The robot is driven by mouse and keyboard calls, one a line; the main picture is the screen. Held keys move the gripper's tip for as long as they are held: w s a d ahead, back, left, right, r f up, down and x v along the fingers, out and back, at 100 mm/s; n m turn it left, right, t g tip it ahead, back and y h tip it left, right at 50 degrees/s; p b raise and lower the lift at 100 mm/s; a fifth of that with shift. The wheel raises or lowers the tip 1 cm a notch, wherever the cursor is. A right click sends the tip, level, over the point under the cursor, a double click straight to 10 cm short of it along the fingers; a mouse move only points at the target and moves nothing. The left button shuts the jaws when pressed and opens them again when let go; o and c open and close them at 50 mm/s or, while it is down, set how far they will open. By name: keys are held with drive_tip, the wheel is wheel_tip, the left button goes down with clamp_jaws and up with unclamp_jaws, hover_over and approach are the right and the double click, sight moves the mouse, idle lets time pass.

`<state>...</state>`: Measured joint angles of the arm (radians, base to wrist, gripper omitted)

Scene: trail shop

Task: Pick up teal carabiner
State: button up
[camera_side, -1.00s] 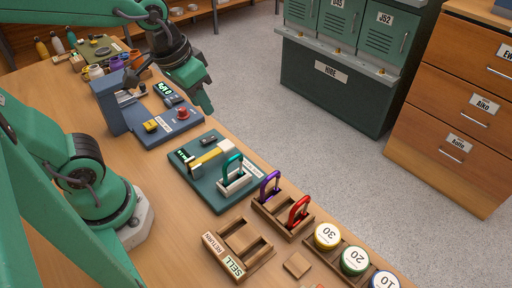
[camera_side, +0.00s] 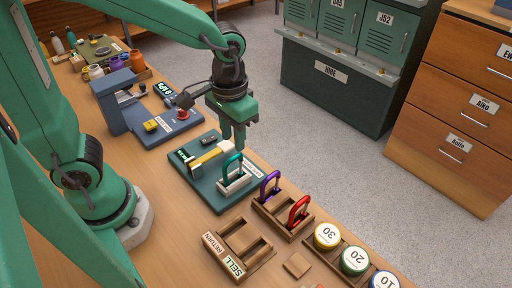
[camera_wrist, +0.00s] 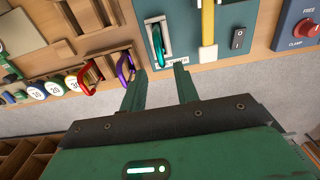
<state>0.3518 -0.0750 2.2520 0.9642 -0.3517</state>
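The teal carabiner (camera_side: 233,167) stands upright in a pale holder (camera_side: 238,182) on a dark teal board. In the wrist view the teal carabiner (camera_wrist: 158,45) lies just beyond the fingertips, nearer the left finger. My gripper (camera_side: 236,143) points down above the board, a little behind the carabiner in the side view. In the wrist view my gripper (camera_wrist: 161,72) has its two fingers apart with nothing between them. The fingers appear apart from the carabiner.
A purple carabiner (camera_side: 270,186) and a red carabiner (camera_side: 299,210) stand in a wooden rack (camera_side: 282,219) close by. A yellow-handled tool (camera_side: 206,157) lies on the same board. A wooden return/sell tray (camera_side: 240,243) and numbered round pots (camera_side: 327,236) are nearer. Open floor lies beyond the counter edge.

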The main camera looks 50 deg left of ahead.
sight(233, 157)
drive_tip(key=shift+f, duration=1.05)
drive_tip(key=shift+f, duration=0.1)
drive_tip(key=shift+s+f, duration=0.15)
drive_tip(key=shift+f, duration=2.35)
clamp_jaws()
